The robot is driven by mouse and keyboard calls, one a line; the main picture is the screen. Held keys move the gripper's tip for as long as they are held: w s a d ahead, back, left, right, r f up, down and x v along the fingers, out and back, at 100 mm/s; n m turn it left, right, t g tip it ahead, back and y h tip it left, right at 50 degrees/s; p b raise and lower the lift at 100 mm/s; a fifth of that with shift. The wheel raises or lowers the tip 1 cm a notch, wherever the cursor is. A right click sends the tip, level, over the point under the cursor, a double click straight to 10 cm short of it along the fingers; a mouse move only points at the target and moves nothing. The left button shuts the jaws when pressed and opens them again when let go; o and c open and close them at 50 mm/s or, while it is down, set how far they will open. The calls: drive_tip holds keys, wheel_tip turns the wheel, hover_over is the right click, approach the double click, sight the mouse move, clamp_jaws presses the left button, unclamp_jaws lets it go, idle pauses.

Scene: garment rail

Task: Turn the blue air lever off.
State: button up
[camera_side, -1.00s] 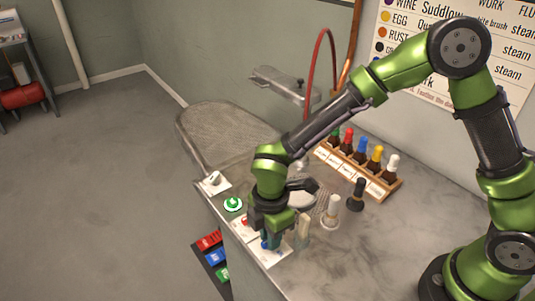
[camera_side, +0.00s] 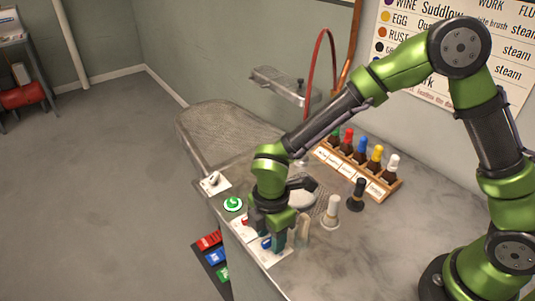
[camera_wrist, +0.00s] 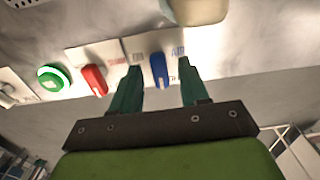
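The blue air lever (camera_wrist: 159,70) sits on a white plate marked AIR. In the wrist view it stands between my two fingertips, with a visible gap on each side. My gripper (camera_wrist: 160,68) is open, its green fingers pointing at the plate. In the side view my gripper (camera_side: 267,232) is low over the counter's front edge, and the blue lever (camera_side: 266,243) shows beside the nearer finger. The fingers hide part of the plate there.
A red lever (camera_wrist: 93,80) and a green round button (camera_wrist: 53,78) lie left of the blue lever in the wrist view. In the side view a pale-topped brush (camera_side: 331,212) and a black one (camera_side: 356,194) stand close to my gripper. Colored bottles (camera_side: 361,149) fill a rack behind.

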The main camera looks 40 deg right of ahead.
sight(270, 239)
wheel_tip(270, 239, up, 17)
idle(0.6)
drive_tip(key=shift+f, duration=0.1)
drive_tip(key=s+d+r+m+t, duration=0.1)
drive_tip(key=s+d+m+t, duration=0.1)
drive_tip(key=d+m, duration=0.4)
drive_tip(key=s+d+r+m+t+y, duration=0.1)
drive_tip(key=s+d+r+m+t, duration=0.1)
drive_tip(key=s+d+m, duration=0.3)
drive_tip(key=s+d+r+m+t+y, duration=0.1)
drive_tip(key=s+d+r+m+t, duration=0.1)
drive_tip(key=d+m, duration=0.6)
drive_tip(key=s+m+t, duration=0.1)
drive_tip(key=m, duration=0.2)
drive_tip(key=shift+s+r, duration=0.2)
drive_tip(key=shift+r, duration=0.05)
